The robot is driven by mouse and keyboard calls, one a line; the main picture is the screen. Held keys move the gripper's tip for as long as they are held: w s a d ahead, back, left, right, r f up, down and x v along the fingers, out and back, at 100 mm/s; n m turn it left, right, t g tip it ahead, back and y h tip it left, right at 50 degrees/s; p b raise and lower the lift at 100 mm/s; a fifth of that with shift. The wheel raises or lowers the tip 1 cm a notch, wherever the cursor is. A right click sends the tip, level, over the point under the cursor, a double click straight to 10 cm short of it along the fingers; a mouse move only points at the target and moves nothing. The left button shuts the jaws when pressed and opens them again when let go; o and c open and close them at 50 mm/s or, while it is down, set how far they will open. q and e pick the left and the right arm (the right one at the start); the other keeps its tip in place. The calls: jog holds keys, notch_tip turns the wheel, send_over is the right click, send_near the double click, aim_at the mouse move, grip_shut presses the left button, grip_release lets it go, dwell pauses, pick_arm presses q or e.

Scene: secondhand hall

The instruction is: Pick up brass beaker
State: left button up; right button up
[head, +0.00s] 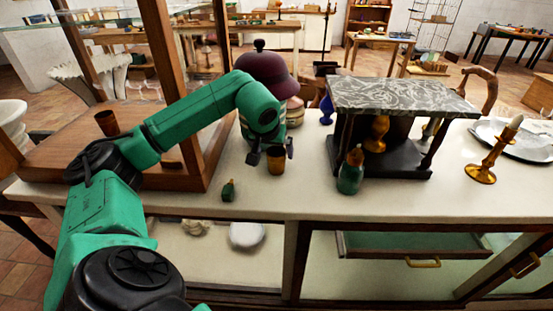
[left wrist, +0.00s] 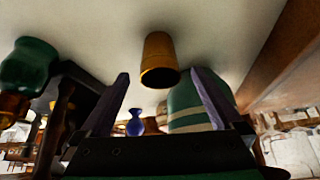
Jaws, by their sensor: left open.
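The brass beaker (head: 276,163) stands upright on the pale counter, near its front edge. My left gripper (head: 271,152) is open and reaches down at the beaker, with one finger on each side of it in the head view. In the left wrist view, which looks upside down, the beaker (left wrist: 160,62) shows between the two dark fingers (left wrist: 160,95) and a little beyond the tips. No contact is visible. My right gripper is in neither view.
A small green bottle (head: 229,190) stands left of the beaker. A striped drum with a maroon hat (head: 265,72) is behind it. A marble-topped stand (head: 400,97), green jar (head: 350,174) and brass candlestick (head: 483,168) are right. A wooden frame (head: 155,181) is left.

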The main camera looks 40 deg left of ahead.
aim_at(275, 155)
pick_arm(q)
jog(key=p+x, duration=0.1)
jog(key=x, duration=0.4)
jog(key=shift+w+f, duration=0.1)
jog(key=shift+f, duration=0.25)
jog(key=shift+w+a+f, duration=0.1)
jog(key=shift+f, duration=0.15)
jog(key=shift+w+f, duration=0.1)
jog(key=shift+f, duration=0.05)
grip_shut()
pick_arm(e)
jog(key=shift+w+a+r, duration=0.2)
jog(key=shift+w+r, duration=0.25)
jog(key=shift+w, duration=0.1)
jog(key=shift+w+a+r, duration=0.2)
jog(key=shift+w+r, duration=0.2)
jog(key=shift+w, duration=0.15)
